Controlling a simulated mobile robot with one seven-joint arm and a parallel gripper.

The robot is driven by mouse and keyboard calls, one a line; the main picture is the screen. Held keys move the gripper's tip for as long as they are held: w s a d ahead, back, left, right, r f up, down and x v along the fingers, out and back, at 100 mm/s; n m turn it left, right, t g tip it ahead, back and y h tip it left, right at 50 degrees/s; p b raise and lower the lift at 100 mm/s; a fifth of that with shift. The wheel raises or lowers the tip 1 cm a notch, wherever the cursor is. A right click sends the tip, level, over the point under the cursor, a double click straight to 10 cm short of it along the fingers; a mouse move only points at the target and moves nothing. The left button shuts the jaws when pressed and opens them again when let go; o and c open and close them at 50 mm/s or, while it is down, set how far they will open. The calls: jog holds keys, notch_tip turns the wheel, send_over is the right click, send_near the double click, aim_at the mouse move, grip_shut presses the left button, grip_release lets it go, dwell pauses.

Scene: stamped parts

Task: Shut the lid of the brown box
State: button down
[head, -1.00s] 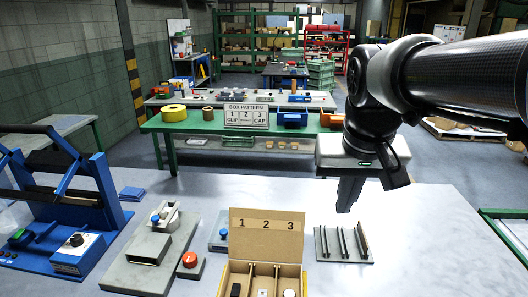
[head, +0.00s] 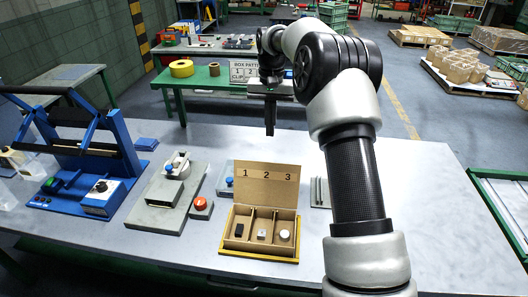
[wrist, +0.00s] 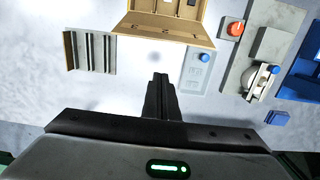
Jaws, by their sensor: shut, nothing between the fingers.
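The brown box (head: 260,252) stands on the table with its lid (head: 266,182) up, numbered 1, 2, 3. A black part (head: 239,230) lies in the left compartment, a small pale part (head: 262,234) in the middle and a round white cap (head: 284,235) in the right one. My gripper (head: 270,133) is shut and empty, fingers pointing down. It is beyond the raised lid and appears higher, apart from it. In the wrist view the box (wrist: 165,36) is at the top, with the shut fingers (wrist: 160,77) below it.
A grey slotted rack (head: 317,193) stands right of the box, partly hidden by my arm. A grey fixture with a red button (head: 200,205) and a blue press (head: 85,165) stand to the left. A plate with a blue knob (wrist: 198,58) is close to the box. The front table edge is clear.

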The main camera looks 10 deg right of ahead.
jog(key=s+a+f+p, duration=0.1)
jog(key=s+f, duration=0.3)
jog(key=f, duration=0.3)
jog(key=shift+f, duration=0.25)
jog(key=shift+a, duration=0.1)
